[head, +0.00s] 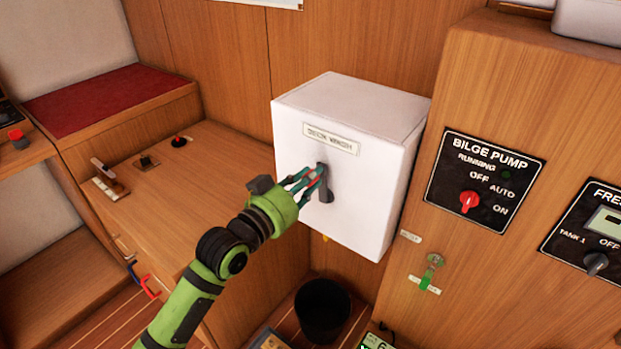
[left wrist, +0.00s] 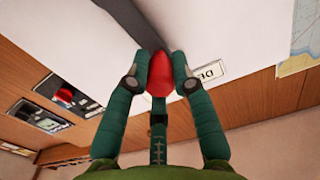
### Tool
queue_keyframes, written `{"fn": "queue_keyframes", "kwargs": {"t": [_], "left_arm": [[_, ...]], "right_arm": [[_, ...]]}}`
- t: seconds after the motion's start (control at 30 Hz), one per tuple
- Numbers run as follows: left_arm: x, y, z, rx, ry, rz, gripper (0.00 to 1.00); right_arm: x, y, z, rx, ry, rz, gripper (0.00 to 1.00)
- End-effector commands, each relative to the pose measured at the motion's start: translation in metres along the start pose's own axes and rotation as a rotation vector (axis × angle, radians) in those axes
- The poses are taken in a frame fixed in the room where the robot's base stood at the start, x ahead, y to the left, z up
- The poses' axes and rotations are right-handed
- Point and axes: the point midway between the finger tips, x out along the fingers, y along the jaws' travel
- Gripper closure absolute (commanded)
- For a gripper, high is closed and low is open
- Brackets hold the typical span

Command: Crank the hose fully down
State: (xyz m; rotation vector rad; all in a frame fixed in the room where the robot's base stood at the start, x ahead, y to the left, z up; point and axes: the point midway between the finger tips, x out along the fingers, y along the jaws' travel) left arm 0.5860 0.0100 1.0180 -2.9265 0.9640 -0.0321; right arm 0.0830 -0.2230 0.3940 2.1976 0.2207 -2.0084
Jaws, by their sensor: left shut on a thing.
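The fingers partly hide the crank in the head view. No hose can be made out; a small yellow bit (head: 326,238) shows under the box. My right gripper is out of view.
A bilge pump panel (head: 484,180) with a red knob is to the right, above a small green-handled valve (head: 430,272). A dark bucket (head: 322,311) stands on the floor below the box. A wooden counter (head: 205,185) with small levers is to the left.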

Motion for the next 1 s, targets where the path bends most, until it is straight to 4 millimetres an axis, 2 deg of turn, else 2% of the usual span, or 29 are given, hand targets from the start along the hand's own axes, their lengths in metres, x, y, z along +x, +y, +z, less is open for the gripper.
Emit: {"fn": "queue_keyframes", "kwargs": {"t": [0.43, 1.0], "left_arm": [[0.0, -0.029, 0.01, -0.386, 0.002, -0.002, 1.0], [0.0, -0.057, 0.043, -0.929, 0.01, -0.002, 1.0]], "right_arm": [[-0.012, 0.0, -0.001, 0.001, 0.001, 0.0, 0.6], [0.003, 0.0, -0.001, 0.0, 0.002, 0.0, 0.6]]}}
